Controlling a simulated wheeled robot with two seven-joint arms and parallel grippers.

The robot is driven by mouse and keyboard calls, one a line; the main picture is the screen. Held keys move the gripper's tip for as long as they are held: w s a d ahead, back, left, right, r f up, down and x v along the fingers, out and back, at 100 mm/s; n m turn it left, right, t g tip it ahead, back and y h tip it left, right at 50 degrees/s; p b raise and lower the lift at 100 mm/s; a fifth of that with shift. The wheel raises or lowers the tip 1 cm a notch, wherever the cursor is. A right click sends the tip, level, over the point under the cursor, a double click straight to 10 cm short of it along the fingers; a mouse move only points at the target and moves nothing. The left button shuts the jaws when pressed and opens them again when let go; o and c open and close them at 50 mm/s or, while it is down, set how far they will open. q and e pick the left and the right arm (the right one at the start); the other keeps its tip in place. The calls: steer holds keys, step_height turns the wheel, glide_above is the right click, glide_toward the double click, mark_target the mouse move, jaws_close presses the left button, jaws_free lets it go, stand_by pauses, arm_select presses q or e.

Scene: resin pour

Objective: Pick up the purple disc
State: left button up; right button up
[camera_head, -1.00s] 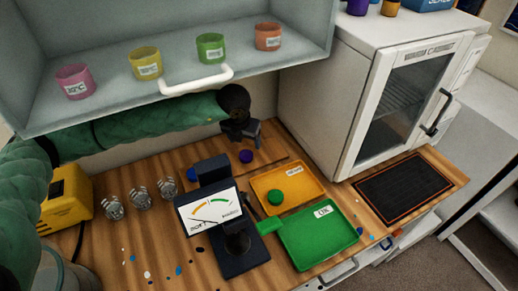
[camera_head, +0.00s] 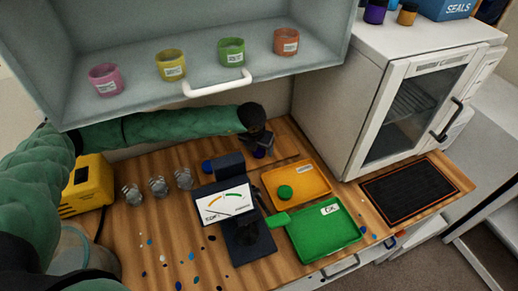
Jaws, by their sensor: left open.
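The purple disc (camera_head: 259,153) lies on the wooden bench behind the orange tray, partly hidden by my gripper. My left gripper (camera_head: 258,146) reaches in from the left under the shelf and is open, with its fingers pointing down at the disc. The fingers look to be at or just above the disc; I cannot tell whether they touch it. My right gripper is not in view.
A black gauge device (camera_head: 230,207) stands in front of the disc. The shelf (camera_head: 130,107) overhangs the arm.

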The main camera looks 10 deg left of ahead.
mark_target(260, 151)
arm_select(q)
steer(key=shift+f, duration=0.2)
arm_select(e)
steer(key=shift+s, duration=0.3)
arm_select(q)
steer(key=c, duration=1.1)
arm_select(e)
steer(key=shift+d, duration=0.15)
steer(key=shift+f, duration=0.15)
